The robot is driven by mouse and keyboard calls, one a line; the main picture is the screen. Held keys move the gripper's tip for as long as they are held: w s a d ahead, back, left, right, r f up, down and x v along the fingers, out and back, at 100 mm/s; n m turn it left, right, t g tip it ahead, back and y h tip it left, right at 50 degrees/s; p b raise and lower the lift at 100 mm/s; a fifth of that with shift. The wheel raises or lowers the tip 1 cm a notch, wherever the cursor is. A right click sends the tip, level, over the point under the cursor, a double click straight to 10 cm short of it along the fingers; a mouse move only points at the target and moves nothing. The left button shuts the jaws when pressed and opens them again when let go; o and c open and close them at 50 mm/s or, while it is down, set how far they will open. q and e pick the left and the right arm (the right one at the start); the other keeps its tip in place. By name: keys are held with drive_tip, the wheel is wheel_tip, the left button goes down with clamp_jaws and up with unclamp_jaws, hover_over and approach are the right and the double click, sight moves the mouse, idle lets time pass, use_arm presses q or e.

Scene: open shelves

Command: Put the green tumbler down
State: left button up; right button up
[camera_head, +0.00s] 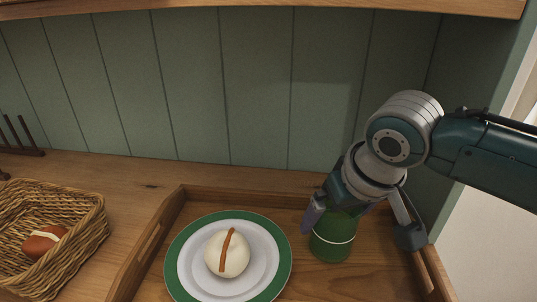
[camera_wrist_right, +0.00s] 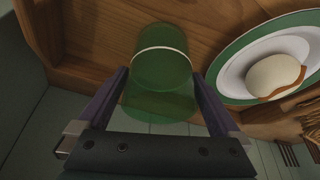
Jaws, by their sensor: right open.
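The green tumbler (camera_head: 332,243) is a translucent green cup with a white band. It stands upright in the wooden tray (camera_head: 172,213), to the right of the plate. My right gripper (camera_head: 342,217) is over the tumbler from above, with its fingers apart on either side of the upper part. In the right wrist view the tumbler (camera_wrist_right: 160,75) lies between and beyond the two open fingertips (camera_wrist_right: 162,80), with visible gaps beside it. The gripper hides the tumbler's rim in the head view. My left gripper is not in view.
A green-rimmed plate (camera_head: 182,263) holding a white round item with a brown strip (camera_head: 227,252) sits left of the tumbler. A wicker basket (camera_head: 85,240) with a reddish-brown item (camera_head: 42,242) stands further left. A green panelled wall and an upper shelf (camera_head: 270,5) enclose the space.

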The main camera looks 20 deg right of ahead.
drive_tip(key=p+v, duration=0.2)
drive_tip(key=v, duration=0.8)
drive_tip(key=s+a+f+n, duration=0.1)
drive_tip(key=s+a, duration=0.1)
drive_tip(key=s, duration=0.6)
drive_tip(key=s+a+f+n+g, duration=0.1)
drive_tip(key=s+a+n, duration=0.1)
drive_tip(key=s, duration=0.7)
drive_tip(key=shift+s+a+f+y, duration=0.25)
drive_tip(key=shift+a+y, duration=0.15)
drive_tip(key=shift+a, duration=0.35)
